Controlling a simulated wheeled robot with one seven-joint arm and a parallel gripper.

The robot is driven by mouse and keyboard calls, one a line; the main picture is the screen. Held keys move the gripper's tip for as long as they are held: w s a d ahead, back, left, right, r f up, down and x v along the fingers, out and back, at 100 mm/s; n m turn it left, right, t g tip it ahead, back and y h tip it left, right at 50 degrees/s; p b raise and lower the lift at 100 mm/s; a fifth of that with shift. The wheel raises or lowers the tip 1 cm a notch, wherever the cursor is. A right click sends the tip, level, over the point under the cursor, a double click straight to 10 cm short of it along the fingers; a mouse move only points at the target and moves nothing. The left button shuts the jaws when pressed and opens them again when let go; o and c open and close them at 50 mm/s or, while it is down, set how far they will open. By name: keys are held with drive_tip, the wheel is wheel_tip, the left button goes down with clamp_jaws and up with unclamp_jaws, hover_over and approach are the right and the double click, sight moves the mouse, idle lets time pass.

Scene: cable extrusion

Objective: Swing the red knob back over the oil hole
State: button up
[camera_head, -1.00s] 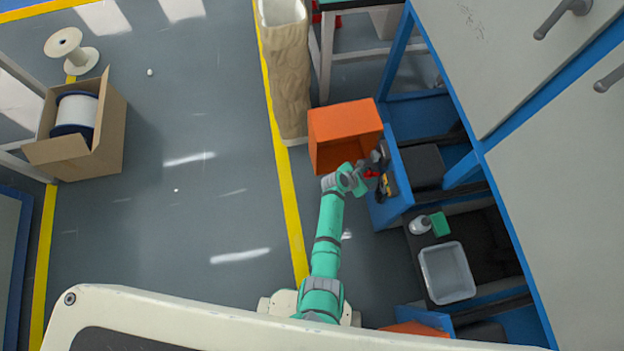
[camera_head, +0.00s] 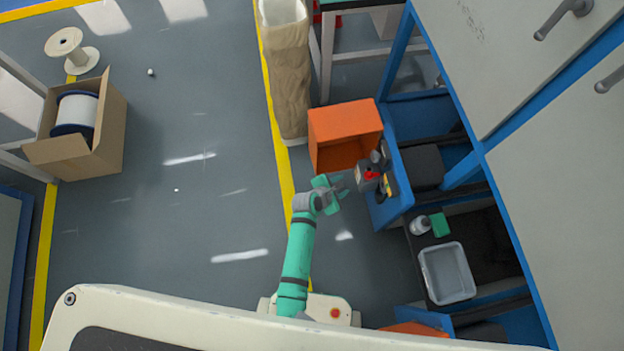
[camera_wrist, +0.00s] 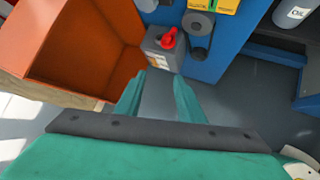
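The red knob (camera_wrist: 169,38) sits on top of a small grey box (camera_wrist: 160,55) fixed to the blue machine frame. In the head view the knob (camera_head: 371,174) shows as a small red spot. The oil hole cannot be made out; I cannot tell whether the knob covers it. My gripper (camera_wrist: 158,80) is open and empty, with its green fingers apart, pointing toward the grey box and clear of the knob. In the head view my gripper (camera_head: 340,187) is left of the box, with a gap between them.
An open orange bin (camera_head: 346,128) stands beside the grey box. A dark round roller (camera_wrist: 198,26) and a yellow label (camera_wrist: 227,5) are right of the knob. A white bottle (camera_head: 420,225) and a grey tray (camera_head: 447,273) are lower right.

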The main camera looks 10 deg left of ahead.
drive_tip(key=s+a+r+m+t+y, duration=0.2)
drive_tip(key=s+a+r+m, duration=0.3)
drive_tip(key=s+a+m, duration=0.3)
drive_tip(key=shift+s+a+m+t+y, duration=0.3)
drive_tip(key=shift+s+a+t+y, duration=0.15)
drive_tip(key=shift+s, duration=1.4)
drive_tip(key=shift+a, duration=0.1)
